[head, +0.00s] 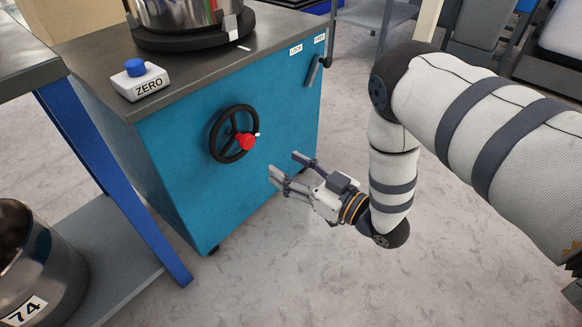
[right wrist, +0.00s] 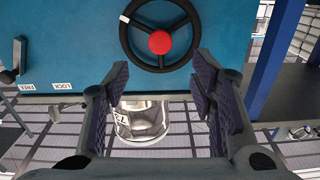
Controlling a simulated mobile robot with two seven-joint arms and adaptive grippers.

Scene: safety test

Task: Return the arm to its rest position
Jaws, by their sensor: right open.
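My right arm (head: 455,105) comes in from the right edge of the head view and bends down at the elbow. Its right gripper (head: 284,165) points left toward the blue cabinet, open and empty. It is a little right of and below the black handwheel (head: 221,150) with a red knob (head: 245,141), apart from it. In the right wrist view the gripper (right wrist: 163,85) has its fingers spread wide with nothing held between them. The handwheel, with a red centre (right wrist: 160,42), shows beyond the fingertips. My left gripper is out of view.
The blue cabinet (head: 180,185) carries a ZERO button box (head: 140,80), a metal pot (head: 185,12) on a black disc, and a lever (head: 313,70) by the LOCK and FREE labels. A blue-legged table (head: 105,170) and pot 74 (head: 35,265) stand left. Floor below the gripper is clear.

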